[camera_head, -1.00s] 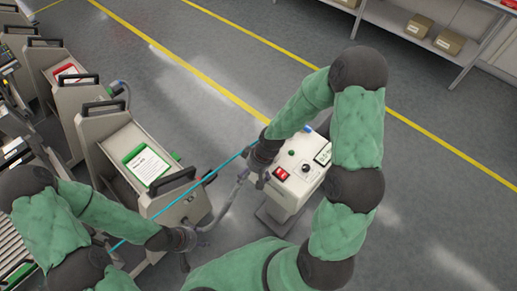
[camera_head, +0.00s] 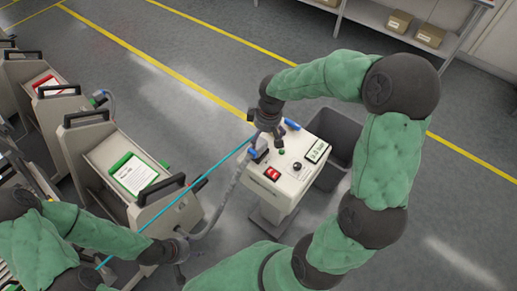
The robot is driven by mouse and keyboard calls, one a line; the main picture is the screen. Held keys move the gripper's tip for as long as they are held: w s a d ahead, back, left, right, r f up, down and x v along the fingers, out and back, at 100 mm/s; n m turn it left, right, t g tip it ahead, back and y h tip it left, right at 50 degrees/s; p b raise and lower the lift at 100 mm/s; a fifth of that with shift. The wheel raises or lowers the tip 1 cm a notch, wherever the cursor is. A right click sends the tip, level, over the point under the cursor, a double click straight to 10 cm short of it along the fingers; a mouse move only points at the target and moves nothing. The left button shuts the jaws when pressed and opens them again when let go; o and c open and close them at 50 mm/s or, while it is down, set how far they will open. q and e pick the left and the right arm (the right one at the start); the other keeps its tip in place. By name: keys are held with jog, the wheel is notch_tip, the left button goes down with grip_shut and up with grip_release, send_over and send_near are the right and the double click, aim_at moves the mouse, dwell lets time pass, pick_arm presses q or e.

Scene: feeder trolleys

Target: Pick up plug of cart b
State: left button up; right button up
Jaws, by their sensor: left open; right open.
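A cart with a green-framed card (camera_head: 135,174) stands left of centre; I cannot read its letter. A grey corrugated cable (camera_head: 222,207) runs from its lower right side up to a white box on a stand (camera_head: 268,187). The cable's upper end, with a small dark and blue plug (camera_head: 256,154), is at the box's left top edge; whether it is seated there I cannot tell. My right gripper (camera_head: 276,133) is open, pointing down just above the box top, close to the plug. My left gripper (camera_head: 182,262) is open beside the cart's lower right side, near the cable's lower end.
The white box has a red switch (camera_head: 272,174), a dial and a small display (camera_head: 317,151). A dark bin (camera_head: 335,145) stands behind it. A cart with a red card (camera_head: 47,87) is further left. A thin cyan line (camera_head: 200,183) crosses the view. Open floor lies beyond.

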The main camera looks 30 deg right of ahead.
aim_at(259, 143)
notch_tip(259, 143, down, 2)
jog(key=shift+w+a+f, duration=0.1)
jog(key=shift+w+f, duration=0.05)
jog(key=shift+f, duration=0.05)
jog(key=shift+w+a+f+b, duration=0.2)
jog(key=shift+f+b, duration=0.25)
jog(key=shift+f, duration=0.4)
jog(key=shift+w+a+f+b, duration=0.1)
jog(key=shift+w+f+b, duration=0.25)
jog(key=shift+f, duration=0.55)
jog(key=shift+w+a+f+b, duration=0.2)
jog(key=shift+f+b, duration=0.3)
jog(key=shift+f, duration=0.35)
jog(key=shift+d, duration=0.1)
jog(key=shift+r, duration=0.1)
grip_shut()
